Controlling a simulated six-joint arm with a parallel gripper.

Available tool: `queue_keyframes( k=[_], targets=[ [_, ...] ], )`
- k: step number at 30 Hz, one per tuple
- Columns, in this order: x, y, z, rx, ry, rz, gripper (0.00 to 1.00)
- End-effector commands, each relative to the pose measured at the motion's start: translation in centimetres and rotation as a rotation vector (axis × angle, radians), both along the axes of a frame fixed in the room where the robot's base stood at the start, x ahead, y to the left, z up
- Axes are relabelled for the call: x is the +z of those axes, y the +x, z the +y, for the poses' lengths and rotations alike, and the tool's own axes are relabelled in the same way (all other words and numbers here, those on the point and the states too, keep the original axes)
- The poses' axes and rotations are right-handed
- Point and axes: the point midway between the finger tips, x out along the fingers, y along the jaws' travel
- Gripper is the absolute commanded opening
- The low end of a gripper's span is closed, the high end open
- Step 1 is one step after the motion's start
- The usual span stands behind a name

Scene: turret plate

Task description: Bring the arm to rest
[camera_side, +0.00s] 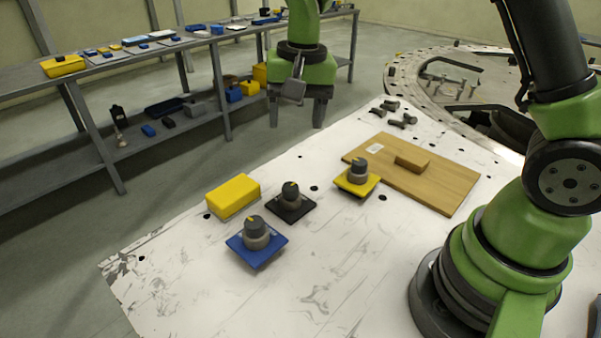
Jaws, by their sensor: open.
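My gripper (303,108) hangs from the green wrist at the top centre of the side view, pointing down with its two dark fingers apart. It is open, with nothing visible between the fingers. It appears above the far left edge of the white plate (190,280), apart from everything on it. My green arm base stands at the right of the plate.
On the plate are a yellow block (233,195) and knobs on blue (257,243), black (290,202) and yellow (357,178) squares. A wooden board (440,187) carries a small wooden block (412,163). Dark bolts (402,121) lie behind. A cluttered grey bench (110,65) stands left.

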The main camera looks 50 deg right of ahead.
Motion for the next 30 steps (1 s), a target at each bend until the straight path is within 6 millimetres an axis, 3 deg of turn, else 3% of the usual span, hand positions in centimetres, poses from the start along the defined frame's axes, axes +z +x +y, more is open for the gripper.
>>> queue_keyframes(
  k=[1,6,12,18,21,30],
  targets=[
    [2.2,-1.0,0.0,0.02,0.009,-0.045,0.61],
    [7.6,-5.4,0.2,0.108,0.028,-0.178,0.61],
    [11.4,-11.5,0.5,0.215,0.032,-0.342,0.61],
    [12.3,-16.7,0.9,0.306,0.019,-0.483,0.61],
    [12.2,-18.2,1.0,0.335,0.014,-0.528,0.61],
    [12.0,-19.3,1.1,0.359,0.007,-0.561,0.61]
  ],
)
